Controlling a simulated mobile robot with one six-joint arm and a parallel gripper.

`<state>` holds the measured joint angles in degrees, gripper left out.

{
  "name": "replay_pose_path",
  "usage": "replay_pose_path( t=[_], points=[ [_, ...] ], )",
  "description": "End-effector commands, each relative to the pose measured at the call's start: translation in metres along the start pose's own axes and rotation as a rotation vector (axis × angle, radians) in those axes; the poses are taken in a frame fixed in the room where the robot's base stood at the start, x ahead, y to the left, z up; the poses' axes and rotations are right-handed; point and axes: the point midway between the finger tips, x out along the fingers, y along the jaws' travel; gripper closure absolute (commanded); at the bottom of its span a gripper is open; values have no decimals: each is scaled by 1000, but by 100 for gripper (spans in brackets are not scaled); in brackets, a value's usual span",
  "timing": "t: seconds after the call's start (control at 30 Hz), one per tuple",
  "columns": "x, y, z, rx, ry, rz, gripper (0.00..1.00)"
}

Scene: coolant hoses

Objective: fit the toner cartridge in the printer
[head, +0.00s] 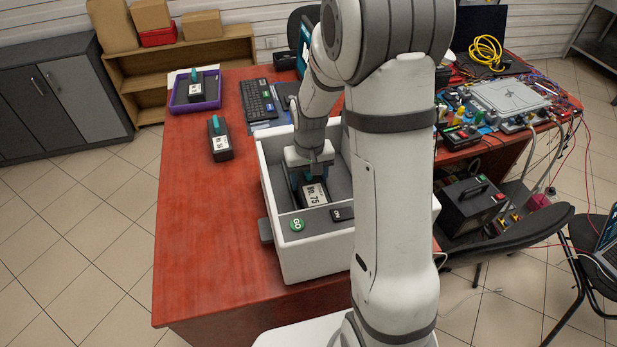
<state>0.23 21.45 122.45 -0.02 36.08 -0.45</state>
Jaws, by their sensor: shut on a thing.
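The printer (316,246) is a white open-topped box on the red table, with a green GO button and a dark switch on its front ledge. My gripper (309,172) points down inside the printer and is shut on a dark toner cartridge (316,193) with a white "No. 75" label. The cartridge is within the printer's walls. Its lower part and the slot under it are hidden, so I cannot tell whether it is seated. A second dark cartridge (220,142) with a teal grip stands on the table left of the printer. A third (203,88) is in the purple tray (180,107).
A keyboard (258,99) lies behind the printer. My arm hides the printer's right side and part of the table. Cables and electronics (510,100) crowd the right table. The red table's (205,230) front left is clear.

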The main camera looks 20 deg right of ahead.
Motion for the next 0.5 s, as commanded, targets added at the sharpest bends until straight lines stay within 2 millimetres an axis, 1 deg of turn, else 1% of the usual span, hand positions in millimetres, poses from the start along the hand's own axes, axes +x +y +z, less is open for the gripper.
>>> replay_pose_path(
  t=[0.13, 0.17, 0.4, 0.5],
  points=[
    [4, 0, 0, 1, 1, 0, 83],
    [3, 0, 0, 1, 0, 0, 38],
    [2, 1, 0, 1, 0, 0, 18],
    [2, 1, 0, 1, 0, 0, 18]
  ],
)
